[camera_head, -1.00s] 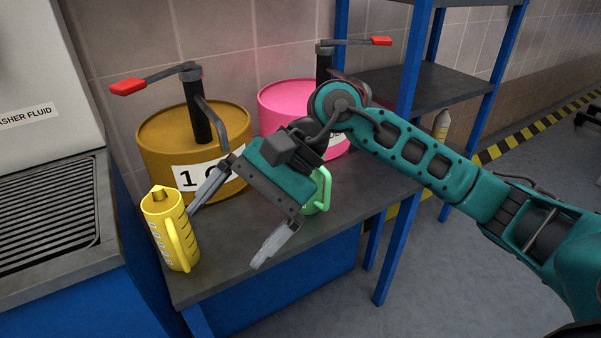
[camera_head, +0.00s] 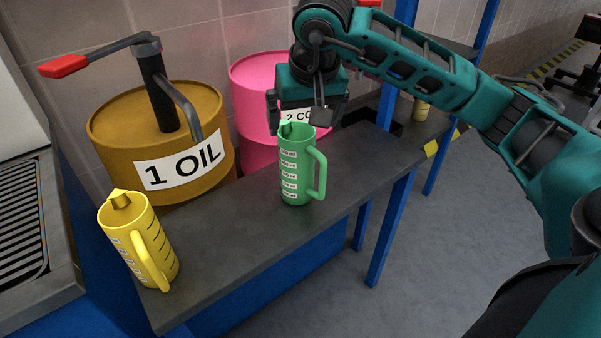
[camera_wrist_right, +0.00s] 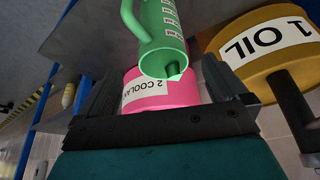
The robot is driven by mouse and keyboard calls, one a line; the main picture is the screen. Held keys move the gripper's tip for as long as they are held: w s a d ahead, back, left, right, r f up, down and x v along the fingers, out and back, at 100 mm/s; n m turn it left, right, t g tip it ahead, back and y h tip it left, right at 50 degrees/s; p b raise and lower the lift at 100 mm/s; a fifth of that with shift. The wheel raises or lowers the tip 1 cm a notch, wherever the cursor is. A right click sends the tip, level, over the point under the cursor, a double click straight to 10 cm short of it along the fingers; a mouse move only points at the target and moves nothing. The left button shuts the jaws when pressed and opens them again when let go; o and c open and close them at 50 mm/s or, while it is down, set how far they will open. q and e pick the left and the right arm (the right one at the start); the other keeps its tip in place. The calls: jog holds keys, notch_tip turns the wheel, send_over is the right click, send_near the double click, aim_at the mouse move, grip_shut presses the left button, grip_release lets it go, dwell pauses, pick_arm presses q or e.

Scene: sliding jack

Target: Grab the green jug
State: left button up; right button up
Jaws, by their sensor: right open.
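The green jug (camera_head: 297,168) stands upright on the grey bench (camera_head: 237,232), its handle toward the right in the head view. My right gripper (camera_head: 296,122) is open, fingers pointing down, at the height of the jug's rim. In the right wrist view the green jug (camera_wrist_right: 162,40) shows ahead of and between the spread fingers of my right gripper (camera_wrist_right: 165,90), with nothing held. I cannot tell whether a finger touches the jug. My left gripper is not in view.
A yellow jug (camera_head: 138,240) stands on the bench's left end. A brown oil drum (camera_head: 112,140) with a red-handled pump and a pink coolant drum (camera_head: 253,92) stand behind. Blue shelving (camera_head: 396,215) is to the right. The bench front is clear between the jugs.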

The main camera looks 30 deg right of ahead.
aim_at(299, 134)
jog(key=b+x, duration=0.1)
jog(key=x, duration=0.4)
jog(key=shift+w+f, duration=0.15)
jog(key=shift+w, duration=0.1)
jog(key=shift+c, duration=0.5)
jog(key=c, duration=1.4)
